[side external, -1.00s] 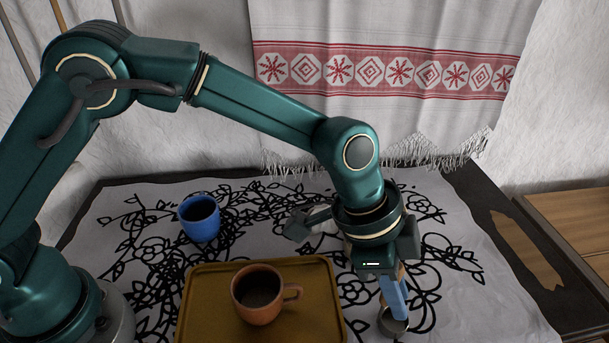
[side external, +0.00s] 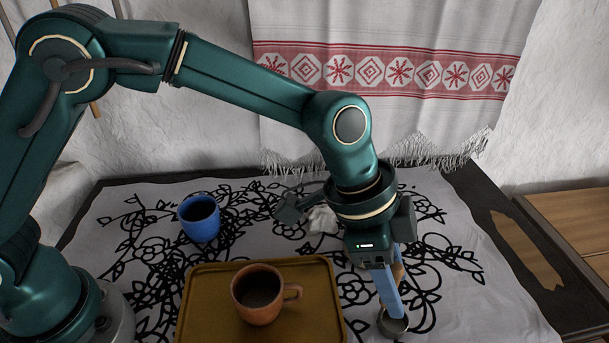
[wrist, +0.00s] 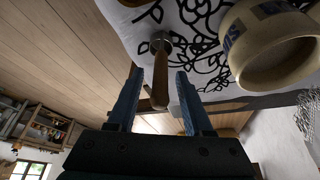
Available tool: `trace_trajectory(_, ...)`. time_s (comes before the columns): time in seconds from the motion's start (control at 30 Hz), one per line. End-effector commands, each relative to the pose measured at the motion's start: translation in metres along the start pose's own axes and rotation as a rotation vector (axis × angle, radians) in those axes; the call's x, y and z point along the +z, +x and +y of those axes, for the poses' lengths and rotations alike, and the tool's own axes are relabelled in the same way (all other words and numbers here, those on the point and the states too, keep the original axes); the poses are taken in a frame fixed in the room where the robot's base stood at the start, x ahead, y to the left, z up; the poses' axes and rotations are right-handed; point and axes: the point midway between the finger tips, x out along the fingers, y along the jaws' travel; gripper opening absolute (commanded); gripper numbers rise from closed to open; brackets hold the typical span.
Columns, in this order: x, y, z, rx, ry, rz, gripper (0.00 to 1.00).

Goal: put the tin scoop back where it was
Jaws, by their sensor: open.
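The tin scoop stands on the patterned cloth right of the tray, its metal bowl (side external: 393,323) down and its wooden handle (side external: 398,268) rising behind my blue fingers. In the wrist view its wooden handle (wrist: 160,82) points toward the camera, with the bowl (wrist: 160,43) beyond. My gripper (side external: 391,312) is open, also seen in the wrist view (wrist: 159,71). There, its fingers appear on either side of the handle, with gaps showing. The side view hides part of the handle, and I cannot tell whether a finger touches it.
A cream crock with blue lettering (wrist: 273,48) is close beside the gripper in the wrist view, mostly hidden in the side view. A brown tray (side external: 205,300) holds an orange mug (side external: 258,295). A blue cup (side external: 199,218) stands back left.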

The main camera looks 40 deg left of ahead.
Motion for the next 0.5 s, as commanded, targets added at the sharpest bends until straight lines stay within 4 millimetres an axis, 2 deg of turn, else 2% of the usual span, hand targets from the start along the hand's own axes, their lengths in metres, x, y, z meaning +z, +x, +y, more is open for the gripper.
trace_trajectory(0.1, -0.001, -0.028, -0.001, -0.004, 0.001, 0.006, 0.51)
trace_trajectory(0.3, -0.001, -0.068, -0.001, -0.003, 0.001, 0.004, 0.51)
trace_trajectory(0.5, 0.000, -0.091, 0.000, -0.001, 0.001, 0.002, 0.51)
